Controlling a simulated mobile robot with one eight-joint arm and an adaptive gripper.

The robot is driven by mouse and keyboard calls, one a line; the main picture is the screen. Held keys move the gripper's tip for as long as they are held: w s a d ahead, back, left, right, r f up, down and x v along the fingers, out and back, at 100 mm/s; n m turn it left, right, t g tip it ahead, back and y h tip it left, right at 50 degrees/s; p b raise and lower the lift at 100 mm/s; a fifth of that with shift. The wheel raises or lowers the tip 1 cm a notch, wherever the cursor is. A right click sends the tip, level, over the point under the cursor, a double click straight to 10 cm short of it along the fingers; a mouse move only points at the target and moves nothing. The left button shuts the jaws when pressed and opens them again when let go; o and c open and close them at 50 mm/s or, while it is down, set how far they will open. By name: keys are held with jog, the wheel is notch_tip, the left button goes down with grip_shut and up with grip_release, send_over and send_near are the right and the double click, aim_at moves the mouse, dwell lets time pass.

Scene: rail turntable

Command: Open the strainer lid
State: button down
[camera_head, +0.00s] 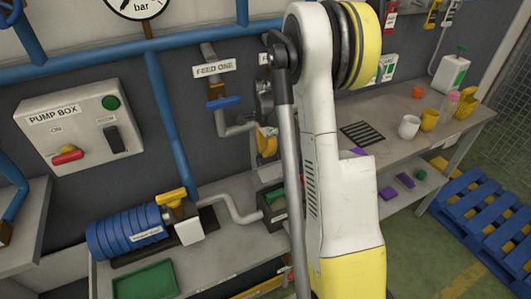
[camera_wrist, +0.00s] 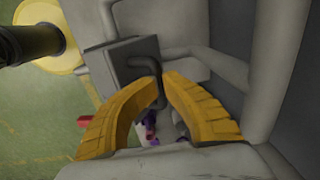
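In the wrist view, a grey box-shaped body (camera_wrist: 128,67) carries a dark bent handle (camera_wrist: 152,66), which I take to be the strainer lid's. My gripper (camera_wrist: 161,84) has two curved yellow fingers, drawn in close with their tips on either side of this handle. They appear closed on it, though contact is partly hidden by the tips. In the head view, my arm covers much of the middle. A yellow-orange part (camera_head: 267,144) beside it looks like my gripper, near the grey pipe below the FEED ONE sign. The strainer cannot be made out clearly there.
Grey pipes (camera_wrist: 265,70) run close on the right in the wrist view. The head view shows a blue valve handle (camera_head: 222,104), a blue pump (camera_head: 127,232), a dark box (camera_head: 271,204) and a bench (camera_head: 392,113) with cups. A blue pallet (camera_head: 480,215) lies right.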

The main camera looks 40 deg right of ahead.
jog(key=c, duration=1.4)
grip_release()
jog(key=shift+s, duration=0.1)
